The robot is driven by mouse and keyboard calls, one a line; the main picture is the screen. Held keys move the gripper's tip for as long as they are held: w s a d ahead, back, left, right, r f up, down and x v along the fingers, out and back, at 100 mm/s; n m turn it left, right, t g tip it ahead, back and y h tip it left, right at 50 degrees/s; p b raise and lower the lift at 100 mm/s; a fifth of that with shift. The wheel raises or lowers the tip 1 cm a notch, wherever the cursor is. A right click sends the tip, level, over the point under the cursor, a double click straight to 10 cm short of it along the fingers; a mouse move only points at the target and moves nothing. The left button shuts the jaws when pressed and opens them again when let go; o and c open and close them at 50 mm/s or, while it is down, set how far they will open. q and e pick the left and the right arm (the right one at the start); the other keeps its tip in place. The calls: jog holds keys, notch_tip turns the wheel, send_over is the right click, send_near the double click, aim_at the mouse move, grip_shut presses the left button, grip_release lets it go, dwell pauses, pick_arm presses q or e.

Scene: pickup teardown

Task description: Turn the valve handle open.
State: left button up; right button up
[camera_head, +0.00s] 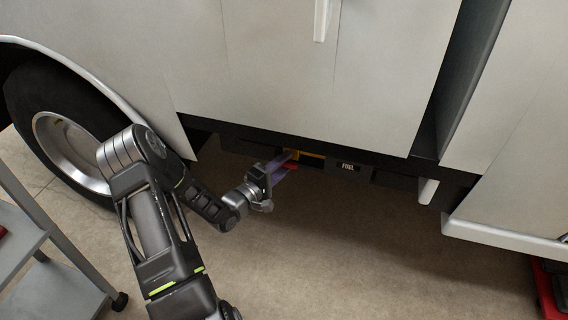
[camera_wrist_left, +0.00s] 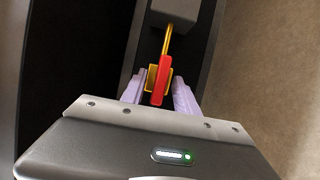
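The valve has a red handle (camera_wrist_left: 161,80) on a yellow body and pipe (camera_wrist_left: 168,42), seen in the left wrist view. In the head view the red handle (camera_head: 291,167) and yellow part (camera_head: 293,154) show small under the truck's lower edge. My left gripper (camera_head: 280,167) reaches in from the left, its purple fingers at the valve. In the left wrist view my left gripper (camera_wrist_left: 160,95) has its fingers apart, one on each side of the red handle. I cannot tell whether they touch it. My right gripper is not in view.
The pale truck body (camera_head: 300,70) hangs over the valve. A dark box marked FUEL (camera_head: 347,168) sits right of it. A wheel (camera_head: 62,130) and a grey cart (camera_head: 45,275) are at the left. The floor below is clear.

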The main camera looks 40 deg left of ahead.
pick_arm(q)
jog(key=s+p, duration=0.1)
jog(key=s, duration=0.6)
jog(key=shift+s+a, duration=0.2)
jog(key=shift+s, duration=0.05)
jog(key=shift+s, duration=0.1)
